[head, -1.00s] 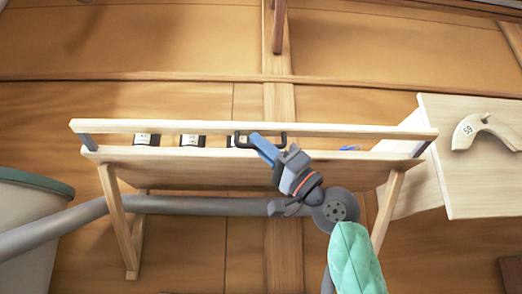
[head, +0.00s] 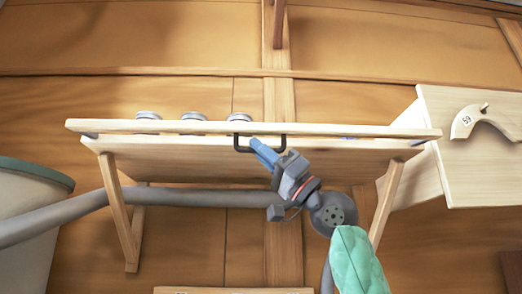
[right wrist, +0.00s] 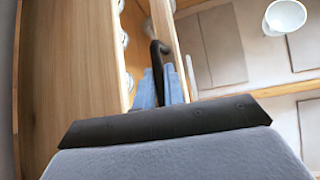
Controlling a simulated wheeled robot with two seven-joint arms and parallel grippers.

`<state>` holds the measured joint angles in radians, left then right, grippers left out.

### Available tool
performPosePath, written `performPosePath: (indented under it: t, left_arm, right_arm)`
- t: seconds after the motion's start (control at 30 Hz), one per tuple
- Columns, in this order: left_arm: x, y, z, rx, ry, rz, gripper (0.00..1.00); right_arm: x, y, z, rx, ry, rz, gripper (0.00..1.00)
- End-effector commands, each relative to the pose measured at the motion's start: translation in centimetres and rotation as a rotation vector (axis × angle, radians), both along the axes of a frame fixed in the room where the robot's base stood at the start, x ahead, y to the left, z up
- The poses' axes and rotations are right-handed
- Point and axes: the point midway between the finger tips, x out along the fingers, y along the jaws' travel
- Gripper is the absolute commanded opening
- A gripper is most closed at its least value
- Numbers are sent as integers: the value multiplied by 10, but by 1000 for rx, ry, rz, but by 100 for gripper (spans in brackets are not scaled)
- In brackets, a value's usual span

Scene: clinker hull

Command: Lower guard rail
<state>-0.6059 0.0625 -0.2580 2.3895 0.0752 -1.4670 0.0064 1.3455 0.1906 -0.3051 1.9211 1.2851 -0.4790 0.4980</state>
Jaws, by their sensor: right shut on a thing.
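The guard rail (head: 180,126) is a long pale wooden bar along the front of a wooden shelf (head: 190,165). It lies close above the shelf's front edge, with only a narrow gap between. A black handle (head: 237,143) is fixed to the middle of the rail. My right gripper (head: 262,148) is shut on the handle with its blue fingers. In the right wrist view the fingers (right wrist: 160,88) close around the black handle (right wrist: 157,50), beside the rail (right wrist: 167,35). My left gripper is not in view.
Several light-topped round containers (head: 193,117) stand behind the rail. A wooden side panel (head: 470,165) with an arched numbered piece (head: 490,118) is at right. A tub (head: 25,210) stands at left, and a grey pipe (head: 60,222) runs below the shelf.

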Motion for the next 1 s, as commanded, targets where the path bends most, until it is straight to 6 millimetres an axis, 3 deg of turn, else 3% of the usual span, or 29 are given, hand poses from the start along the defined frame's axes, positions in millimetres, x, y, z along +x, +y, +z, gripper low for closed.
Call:
performPosePath:
  t: [0.27,0.3,0.4,0.73,1.0]
  left_arm:
    - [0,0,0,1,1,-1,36]
    - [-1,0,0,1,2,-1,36]
    - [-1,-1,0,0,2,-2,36]
    - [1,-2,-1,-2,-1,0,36]
    - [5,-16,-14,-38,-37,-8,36]
  right_arm:
    - [2,-1,0,2,3,-2,0]
    - [2,-1,1,2,3,-2,15]
    - [2,-1,0,1,3,-2,32]
    - [1,-2,-2,1,1,-1,32]
    - [-2,-27,-29,2,3,-2,32]
